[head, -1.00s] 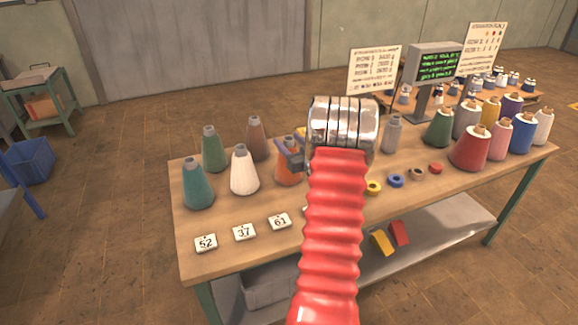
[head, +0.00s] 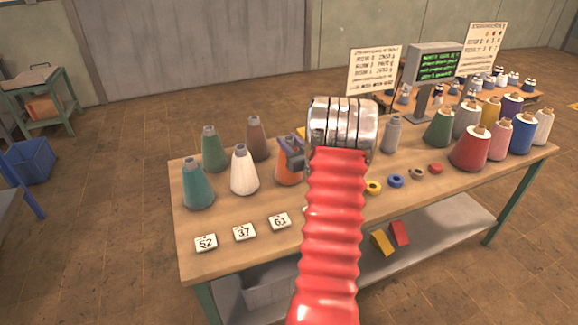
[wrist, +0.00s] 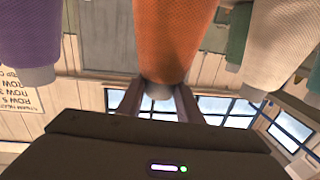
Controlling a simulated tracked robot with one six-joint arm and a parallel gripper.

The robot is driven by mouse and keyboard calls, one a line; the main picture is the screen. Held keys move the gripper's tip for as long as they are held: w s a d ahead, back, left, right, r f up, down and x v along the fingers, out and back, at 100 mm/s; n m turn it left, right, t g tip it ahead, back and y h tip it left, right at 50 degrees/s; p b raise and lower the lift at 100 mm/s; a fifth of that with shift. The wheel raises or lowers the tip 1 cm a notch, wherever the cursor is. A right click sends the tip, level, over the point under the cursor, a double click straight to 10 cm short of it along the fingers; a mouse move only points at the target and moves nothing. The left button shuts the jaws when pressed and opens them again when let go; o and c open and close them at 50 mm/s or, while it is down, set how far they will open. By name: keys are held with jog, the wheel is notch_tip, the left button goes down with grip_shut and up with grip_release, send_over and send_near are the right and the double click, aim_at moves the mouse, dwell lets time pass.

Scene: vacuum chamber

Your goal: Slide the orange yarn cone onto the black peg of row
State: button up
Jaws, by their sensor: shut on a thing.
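The orange yarn cone (head: 287,173) stands on the wooden table, partly hidden behind my gripper and red arm in the head view. My gripper (wrist: 158,104) is shut on the cone's narrow grey tip; in the wrist view the orange cone (wrist: 165,40) spreads away from the fingers. In the head view my gripper (head: 293,157) is at the upper part of this cone. I cannot make out a black peg in either view; my arm hides part of the table.
A white cone (head: 243,172), teal cone (head: 197,186), green cone (head: 213,152) and brown cone (head: 257,140) stand close by on the left. Number cards (head: 244,232) lie in front. Coloured rings (head: 396,181), a screen (head: 436,63) and several more cones are to the right.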

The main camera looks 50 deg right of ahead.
grip_shut()
jog(key=shift+r, duration=0.1)
dwell(0.4)
notch_tip(320, 180, up, 10)
dwell(0.6)
dwell(0.4)
